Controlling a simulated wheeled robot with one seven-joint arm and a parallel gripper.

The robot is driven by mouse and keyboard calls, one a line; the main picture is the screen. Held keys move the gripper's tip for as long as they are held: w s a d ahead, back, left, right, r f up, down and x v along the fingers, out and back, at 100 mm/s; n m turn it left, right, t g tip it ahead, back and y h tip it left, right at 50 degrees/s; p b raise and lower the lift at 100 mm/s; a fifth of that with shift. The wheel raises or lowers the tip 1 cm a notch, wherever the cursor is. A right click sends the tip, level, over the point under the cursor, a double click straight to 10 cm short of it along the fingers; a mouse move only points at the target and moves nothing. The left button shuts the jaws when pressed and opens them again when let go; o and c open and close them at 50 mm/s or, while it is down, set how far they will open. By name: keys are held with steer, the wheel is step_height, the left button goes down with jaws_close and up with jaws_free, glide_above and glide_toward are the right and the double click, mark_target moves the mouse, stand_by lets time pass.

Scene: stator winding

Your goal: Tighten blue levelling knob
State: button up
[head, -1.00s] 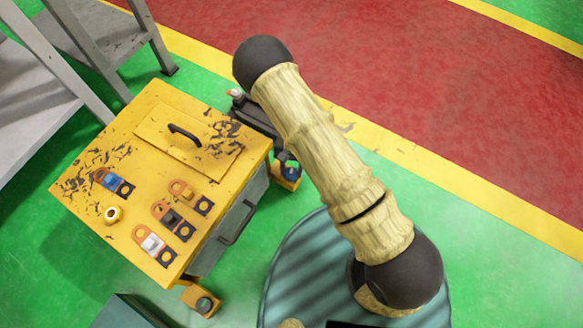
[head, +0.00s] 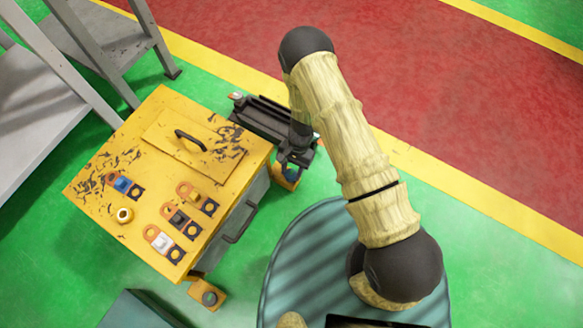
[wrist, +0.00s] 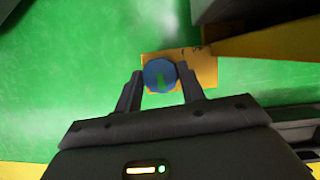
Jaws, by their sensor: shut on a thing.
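The blue levelling knob (wrist: 159,77) is a round blue cap with a green mark on top, set on a yellow foot plate (wrist: 206,68). In the wrist view my gripper (wrist: 160,72) has one finger on each side of the knob and is shut on it. In the head view the knob (head: 291,174) is a small blue spot at the right corner of the yellow cabinet (head: 110,215), partly hidden by my gripper (head: 296,160). The foot plate also shows there, at floor level.
Another foot (head: 208,297) with a dark knob stands at the cabinet's front corner. A grey metal stand (head: 100,45) is behind; green floor is open at right.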

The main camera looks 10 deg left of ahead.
steer(key=o, duration=1)
steer(key=p+v, duration=0.8)
steer(key=v, duration=0.9)
steer(key=shift+r, duration=0.25)
